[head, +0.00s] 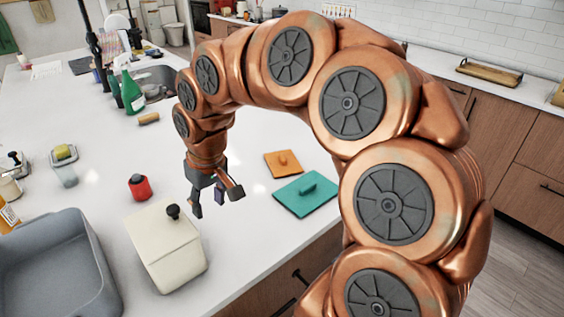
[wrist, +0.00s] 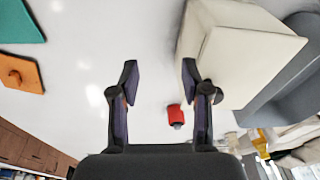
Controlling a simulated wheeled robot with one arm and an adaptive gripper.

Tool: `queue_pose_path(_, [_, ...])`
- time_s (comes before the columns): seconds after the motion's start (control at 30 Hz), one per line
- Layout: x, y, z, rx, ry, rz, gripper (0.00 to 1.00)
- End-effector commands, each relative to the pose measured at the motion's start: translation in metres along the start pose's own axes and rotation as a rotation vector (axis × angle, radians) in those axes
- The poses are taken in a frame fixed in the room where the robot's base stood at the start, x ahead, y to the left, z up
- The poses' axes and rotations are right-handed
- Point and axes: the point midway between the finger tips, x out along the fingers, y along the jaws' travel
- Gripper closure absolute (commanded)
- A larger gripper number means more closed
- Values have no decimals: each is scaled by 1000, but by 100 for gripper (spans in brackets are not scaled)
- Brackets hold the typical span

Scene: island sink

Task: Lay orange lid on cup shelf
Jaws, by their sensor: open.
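The orange lid (head: 284,164) is a flat square with a small knob. It lies on the white countertop, right of my gripper (head: 217,200) in the head view. It also shows at the left edge of the wrist view (wrist: 21,74), well outside the fingers. My gripper points down above the counter, with its fingers apart and nothing between them; the wrist view shows both fingers (wrist: 160,82). I cannot make out a cup shelf in either view.
A teal lid (head: 306,195) lies beside the orange one, near the counter edge. A cream box with a black knob (head: 168,248), a red jar (head: 139,188) and a grey bin (head: 55,265) stand left of my gripper. Green spray bottle (head: 131,92) stands by the sink.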

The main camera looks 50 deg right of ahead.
Motion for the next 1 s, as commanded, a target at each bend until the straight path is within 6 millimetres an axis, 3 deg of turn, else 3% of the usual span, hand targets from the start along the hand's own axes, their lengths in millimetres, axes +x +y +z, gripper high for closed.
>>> queue_pose_path(0.03, [1, 16, -19, 23, 25, -2, 53])
queue_pose_path(0.17, [4, 70, -63, 97, 98, 6, 53])
queue_pose_path(0.3, [13, 147, -97, 204, 169, 37, 53])
queue_pose_path(0.5, [33, 259, -105, 366, 222, 106, 53])
queue_pose_path(0.6, [41, 300, -98, 426, 234, 138, 53])
queue_pose_path(0.77, [50, 334, -89, 474, 238, 169, 53])
queue_pose_path(1.0, [67, 344, -90, 483, 239, 173, 53])
